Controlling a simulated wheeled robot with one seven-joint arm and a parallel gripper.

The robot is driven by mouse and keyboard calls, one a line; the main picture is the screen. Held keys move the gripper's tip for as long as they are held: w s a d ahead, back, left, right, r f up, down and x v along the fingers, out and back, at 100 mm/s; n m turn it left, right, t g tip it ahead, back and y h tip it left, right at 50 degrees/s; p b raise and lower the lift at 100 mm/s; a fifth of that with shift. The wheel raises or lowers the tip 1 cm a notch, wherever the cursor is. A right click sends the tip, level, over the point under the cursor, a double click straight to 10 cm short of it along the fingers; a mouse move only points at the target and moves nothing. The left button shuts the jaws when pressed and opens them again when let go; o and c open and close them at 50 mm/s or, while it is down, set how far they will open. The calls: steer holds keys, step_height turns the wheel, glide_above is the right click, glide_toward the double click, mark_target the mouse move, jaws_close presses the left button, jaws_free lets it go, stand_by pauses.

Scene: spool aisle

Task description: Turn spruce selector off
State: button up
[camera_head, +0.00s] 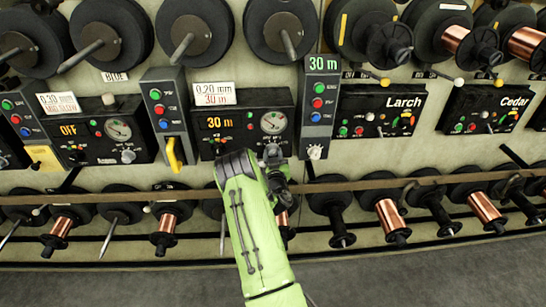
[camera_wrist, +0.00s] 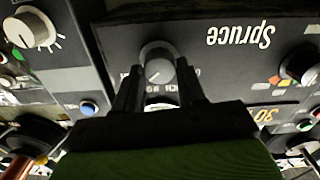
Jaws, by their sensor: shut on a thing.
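The spruce panel (camera_head: 240,110) is the middle black box in the head view, with an amber display (camera_head: 219,123) reading "30 m" and a round gauge (camera_head: 272,122). Its name "Spruce" (camera_wrist: 240,34) shows upside down in the wrist view. My gripper (camera_wrist: 160,80) has its two fingers on either side of a round grey selector knob (camera_wrist: 158,66) on this panel and is shut on it. The scale text near the knob is partly covered.
A left panel has a display (camera_head: 69,130) reading "OFF". A narrow box with a green "30 m" display (camera_head: 323,64) stands right of spruce. Larch (camera_head: 385,110) and Cedar (camera_head: 487,108) panels are farther right. A rail (camera_head: 360,184) and spools (camera_head: 389,215) run below.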

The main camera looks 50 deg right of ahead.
steer(key=n+b, duration=0.2)
steer(key=n, duration=0.2)
steer(key=shift+f+n, duration=0.15)
steer(key=shift+n, duration=0.15)
steer(key=n+b, duration=0.1)
steer(key=n, duration=0.4)
steer(key=shift+w+a, duration=0.1)
steer(key=n, duration=0.6)
steer(key=shift+f, duration=0.1)
steer(key=n, duration=0.4)
steer(key=shift+n, duration=0.3)
steer(key=o, duration=1.1)
steer(key=shift+c, duration=0.2)
